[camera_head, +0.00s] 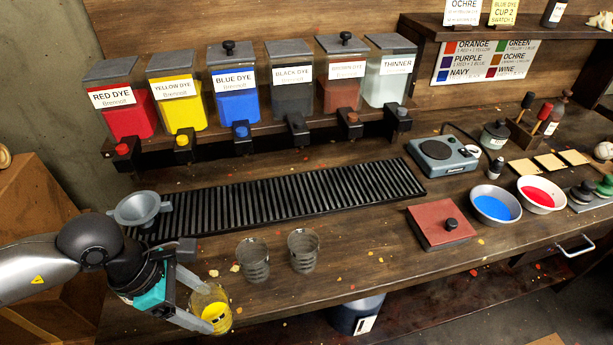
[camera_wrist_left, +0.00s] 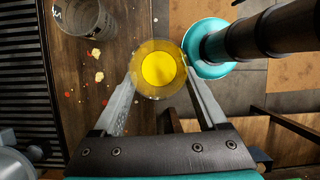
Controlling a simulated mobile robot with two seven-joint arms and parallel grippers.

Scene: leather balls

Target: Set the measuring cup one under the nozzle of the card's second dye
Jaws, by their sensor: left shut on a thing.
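My left gripper (camera_head: 205,308) is shut on a clear measuring cup with yellow dye in it (camera_head: 215,306), at the table's front edge. The wrist view shows this cup (camera_wrist_left: 158,69) between the fingers. Two empty clear cups, a left one (camera_head: 253,260) and a right one (camera_head: 303,250), stand on the table; I cannot read their numbers. Dye nozzles hang below the bins: red (camera_head: 122,150), yellow (camera_head: 182,142), blue (camera_head: 241,133), black (camera_head: 295,124) and more to the right. An ochre card (camera_head: 462,11) and a yellow card reading blue dye, cup 2 (camera_head: 504,11) stand on the shelf.
A black slatted grate (camera_head: 290,198) lies clear under the nozzles. A grey funnel (camera_head: 139,208) is at its left end. A red-brown lidded box (camera_head: 438,226), a scale (camera_head: 442,155), a blue-filled bowl (camera_head: 495,204) and a red-filled bowl (camera_head: 542,195) stand to the right.

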